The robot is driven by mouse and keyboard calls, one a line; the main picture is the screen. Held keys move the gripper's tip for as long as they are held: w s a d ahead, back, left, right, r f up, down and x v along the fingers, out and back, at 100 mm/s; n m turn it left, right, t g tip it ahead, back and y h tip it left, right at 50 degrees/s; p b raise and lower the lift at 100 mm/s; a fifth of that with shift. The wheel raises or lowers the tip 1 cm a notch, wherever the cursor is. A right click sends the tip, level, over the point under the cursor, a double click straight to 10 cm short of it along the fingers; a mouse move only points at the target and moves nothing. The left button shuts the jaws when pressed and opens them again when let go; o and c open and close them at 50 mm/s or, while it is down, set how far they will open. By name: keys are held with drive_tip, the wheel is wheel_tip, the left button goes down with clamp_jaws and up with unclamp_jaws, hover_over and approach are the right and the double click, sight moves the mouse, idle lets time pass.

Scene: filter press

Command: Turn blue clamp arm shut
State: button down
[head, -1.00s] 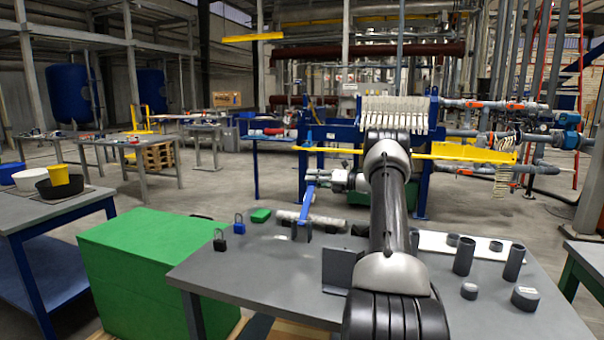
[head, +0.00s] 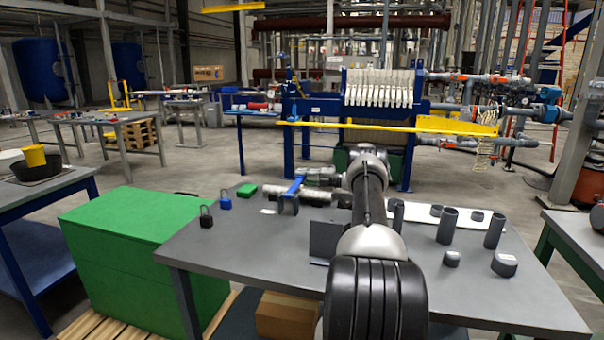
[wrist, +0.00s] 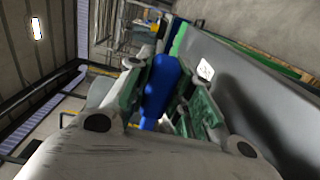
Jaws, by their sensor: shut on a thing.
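The blue clamp arm (head: 293,187) is at the back of the grey table, above a dark bracket beside a light grey pipe. It looks short and slanted in the head view, with its upper right end at my gripper (head: 308,174). In the wrist view the blue arm (wrist: 158,85) lies between the green-padded fingers of my gripper (wrist: 165,108), which are shut on it. The far end of the arm and the clamp's contact with the pipe are hard to make out.
The grey table (head: 240,265) also holds a black padlock (head: 206,217), a blue padlock (head: 225,202), a green block (head: 246,191), an upright grey plate (head: 323,240) and several dark tubes on the right. A green cabinet (head: 140,250) stands left. The table's front left is clear.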

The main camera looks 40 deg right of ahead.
drive_tip(key=shift+f, duration=0.35)
drive_tip(key=c, duration=1.2)
unclamp_jaws()
drive_tip(key=shift+c, duration=0.2)
drive_tip(key=shift+s+d, duration=0.1)
drive_tip(key=v, duration=1.1)
drive_tip(key=shift+s+d, duration=0.3)
